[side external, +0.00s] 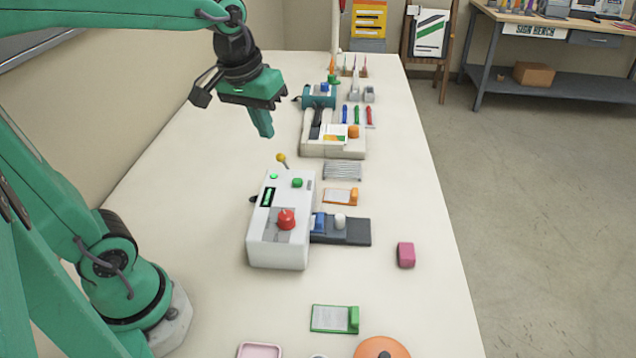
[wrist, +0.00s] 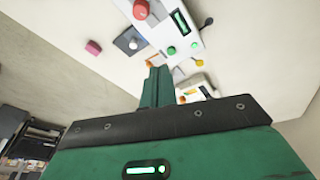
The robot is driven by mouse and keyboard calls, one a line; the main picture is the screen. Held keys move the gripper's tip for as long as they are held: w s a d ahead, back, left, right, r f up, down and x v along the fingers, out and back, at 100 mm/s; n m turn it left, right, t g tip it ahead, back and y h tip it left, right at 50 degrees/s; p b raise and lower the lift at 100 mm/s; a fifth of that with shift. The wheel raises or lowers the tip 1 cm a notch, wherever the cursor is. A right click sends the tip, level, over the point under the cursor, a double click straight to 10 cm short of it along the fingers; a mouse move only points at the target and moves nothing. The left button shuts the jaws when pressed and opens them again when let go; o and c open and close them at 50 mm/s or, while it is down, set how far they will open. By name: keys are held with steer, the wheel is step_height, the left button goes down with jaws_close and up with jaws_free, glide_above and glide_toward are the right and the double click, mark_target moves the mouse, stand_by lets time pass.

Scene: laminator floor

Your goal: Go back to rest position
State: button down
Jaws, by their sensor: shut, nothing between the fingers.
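My gripper (side external: 264,124) is shut and empty. It hangs in the air over the left part of the table, beyond the control box and left of the teal-topped machine. In the wrist view my gripper (wrist: 158,72) shows its fingers together with nothing between them. The white control box (side external: 283,222) stands on the table nearer the camera, with a red knob (side external: 286,219), a green button and a yellow-tipped lever (side external: 281,158). It also shows at the top of the wrist view (wrist: 168,30). My gripper touches none of these.
A cream machine (side external: 333,146) with a teal roller stands right of my gripper. A dark block with knobs (side external: 345,231), a pink block (side external: 406,255) and an orange round thing (side external: 382,348) lie nearer. The left table strip is clear; a wall borders it.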

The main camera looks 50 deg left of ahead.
steer(key=s+d+f+m+t, duration=0.1)
steer(key=s+m, duration=0.3)
steer(key=s, duration=0.4)
steer(key=shift+s+d+f+t, duration=0.35)
steer(key=shift+f+t, duration=0.15)
steer(key=shift+t, duration=0.3)
